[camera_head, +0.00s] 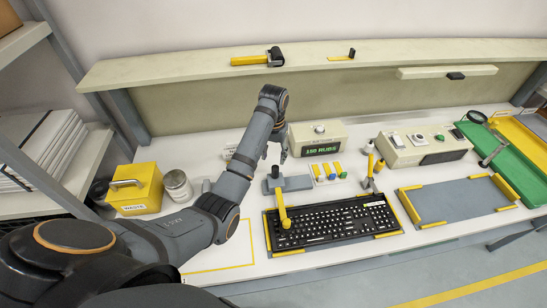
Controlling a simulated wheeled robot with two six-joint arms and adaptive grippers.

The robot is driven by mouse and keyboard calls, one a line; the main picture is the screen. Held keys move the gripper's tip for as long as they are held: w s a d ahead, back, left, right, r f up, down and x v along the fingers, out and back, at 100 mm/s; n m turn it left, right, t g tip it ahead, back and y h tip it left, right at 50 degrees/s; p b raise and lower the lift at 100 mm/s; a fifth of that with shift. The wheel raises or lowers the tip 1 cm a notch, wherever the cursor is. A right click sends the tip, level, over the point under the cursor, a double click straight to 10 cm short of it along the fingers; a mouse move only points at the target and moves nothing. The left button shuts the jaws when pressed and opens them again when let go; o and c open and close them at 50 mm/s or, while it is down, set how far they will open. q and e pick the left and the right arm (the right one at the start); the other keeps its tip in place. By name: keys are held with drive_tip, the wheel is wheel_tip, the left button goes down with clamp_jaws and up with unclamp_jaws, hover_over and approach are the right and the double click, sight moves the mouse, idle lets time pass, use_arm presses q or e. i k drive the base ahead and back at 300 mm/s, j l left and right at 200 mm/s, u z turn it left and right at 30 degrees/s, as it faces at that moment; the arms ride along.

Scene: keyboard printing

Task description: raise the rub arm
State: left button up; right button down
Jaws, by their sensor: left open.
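The rub arm (282,206) is a yellow bar. It reaches from a grey block (296,183) behind the keyboard down to the left end of the black keyboard (330,221), where its yellow tip rests on or just over the keys. My left gripper (284,156) is open and empty, behind the grey block and above the table, apart from the rub arm. Its fingers are small and partly hidden by my own arm. My right gripper is not in view.
A counter box (317,138) reading "150 RUBS" stands behind. Several small colored pieces (328,171) and yellow-black upright tools (372,166) stand behind the keyboard. A control box (422,146), grey mat (455,201) and green tray (513,150) are right. A yellow box (135,189) and tin (177,186) are left.

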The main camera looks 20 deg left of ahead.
sight(285, 229)
drive_tip(key=k, duration=1.5)
